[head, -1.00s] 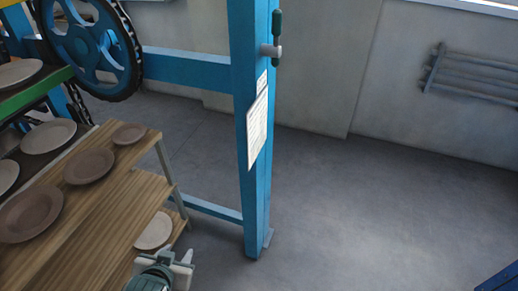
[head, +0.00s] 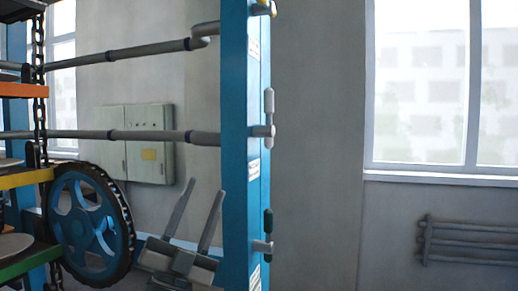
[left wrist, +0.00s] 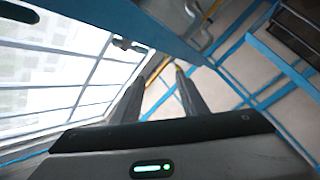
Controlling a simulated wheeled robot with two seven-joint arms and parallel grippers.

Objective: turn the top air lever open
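A blue post (head: 240,150) carries several levers on its right side. The topmost one in view, a lever with a yellowish part (head: 264,8), is cut off by the top edge of the head view. My left gripper (head: 205,188) is open and empty, fingers pointing up, left of the post and well below the topmost lever. It also shows open in the left wrist view (left wrist: 160,78). My right gripper is out of view.
Grey pipes (head: 150,135) run to the post from the left. A toothed blue wheel with a chain (head: 90,225) and shelves with plates stand at the far left. A grey cabinet (head: 150,145) hangs on the wall behind. Right of the post is clear space.

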